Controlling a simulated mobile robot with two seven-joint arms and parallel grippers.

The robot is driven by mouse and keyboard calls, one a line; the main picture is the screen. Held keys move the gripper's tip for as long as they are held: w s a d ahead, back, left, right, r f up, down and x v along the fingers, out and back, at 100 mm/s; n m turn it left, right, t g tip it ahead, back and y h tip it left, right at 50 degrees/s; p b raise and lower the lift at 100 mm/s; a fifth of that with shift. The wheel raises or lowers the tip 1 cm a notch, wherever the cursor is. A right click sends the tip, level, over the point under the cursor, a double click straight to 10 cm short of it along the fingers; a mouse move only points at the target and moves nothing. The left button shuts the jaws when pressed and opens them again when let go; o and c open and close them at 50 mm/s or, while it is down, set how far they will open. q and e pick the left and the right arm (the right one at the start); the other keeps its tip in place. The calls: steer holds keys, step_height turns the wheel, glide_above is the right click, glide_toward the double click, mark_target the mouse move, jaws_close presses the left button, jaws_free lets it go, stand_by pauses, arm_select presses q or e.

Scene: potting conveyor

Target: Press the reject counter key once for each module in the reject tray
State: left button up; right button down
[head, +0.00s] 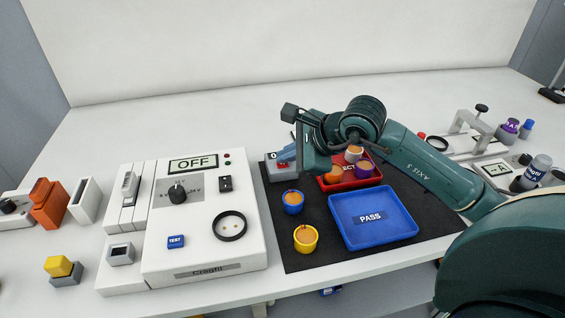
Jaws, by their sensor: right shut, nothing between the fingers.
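The reject counter (270,173) is a small grey box at the back left of the black mat, with a display partly showing a 0 and a red key (283,165). My right gripper (285,155) is shut and empty, its blue fingertips just above or at the key; I cannot tell whether they touch. The red reject tray (340,187) stands right of the counter, partly behind my right arm. In it I see an orange-topped module (336,175), a white one (354,154) and a purple one (365,169); the arm may hide more. My left gripper is not in view.
The blue PASS tray (387,236) is empty. A blue cup (292,202) and a yellow cup (305,238) stand on the mat (318,263) left of it. A white tester (205,255) reading OFF stands further left. Bottles and a clamp stand at right.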

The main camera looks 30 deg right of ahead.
mark_target(288, 165)
steer(key=shift+r, duration=0.1)
steer(key=shift+r+p, duration=0.35)
steer(key=shift+r, duration=0.3)
steer(key=shift+r+p, duration=1.45)
steer(key=shift+r, duration=1.15)
steer(key=shift+f, duration=0.1)
steer(key=shift+d, duration=0.1)
stand_by(0.6)
